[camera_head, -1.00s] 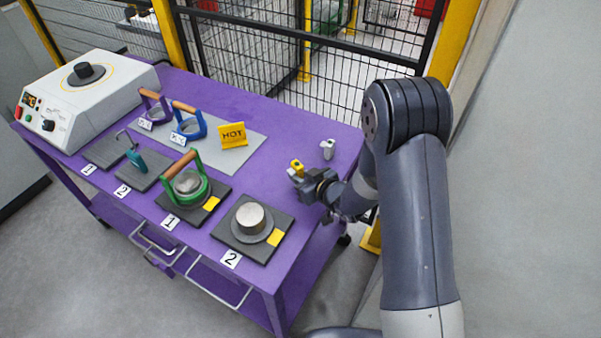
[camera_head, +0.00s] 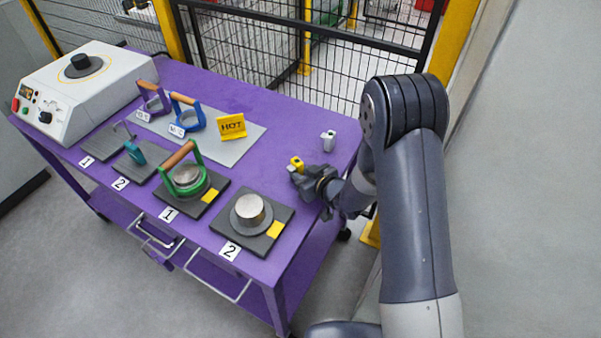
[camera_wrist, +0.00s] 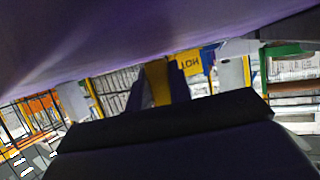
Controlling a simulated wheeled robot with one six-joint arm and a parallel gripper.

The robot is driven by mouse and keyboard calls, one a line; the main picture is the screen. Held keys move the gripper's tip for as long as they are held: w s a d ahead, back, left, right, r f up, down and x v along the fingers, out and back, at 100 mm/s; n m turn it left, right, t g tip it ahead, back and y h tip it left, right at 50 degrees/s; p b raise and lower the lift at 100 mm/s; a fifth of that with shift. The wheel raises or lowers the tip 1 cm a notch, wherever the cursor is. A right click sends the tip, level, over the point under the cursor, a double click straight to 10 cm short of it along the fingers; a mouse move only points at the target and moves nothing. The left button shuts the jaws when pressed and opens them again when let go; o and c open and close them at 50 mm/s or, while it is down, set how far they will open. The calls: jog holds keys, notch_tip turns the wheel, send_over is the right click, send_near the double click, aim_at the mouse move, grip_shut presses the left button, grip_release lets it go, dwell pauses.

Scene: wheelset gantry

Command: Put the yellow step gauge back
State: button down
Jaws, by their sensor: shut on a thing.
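The yellow step gauge (camera_head: 297,162) is a small block held at the tip of my gripper (camera_head: 296,169), over the right part of the purple table. My gripper is shut on it. In the wrist view the yellow gauge (camera_wrist: 157,82) shows between two dark fingers, with the purple table surface across the top of the picture. I cannot tell whether the gauge touches the table. A similar grey-white gauge block (camera_head: 328,141) stands just behind and to the right of it.
A yellow HOT sign (camera_head: 231,126) stands on a grey plate (camera_head: 226,151). Dark pads (camera_head: 276,213) hold a metal cylinder (camera_head: 250,209) and a green ring with a wooden handle (camera_head: 187,178). A white heater (camera_head: 112,84) stands far left. Mesh fence (camera_head: 330,70) runs behind the table.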

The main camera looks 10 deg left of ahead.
jog(key=shift+f+b, duration=0.35)
jog(key=c, duration=1.2)
grip_release()
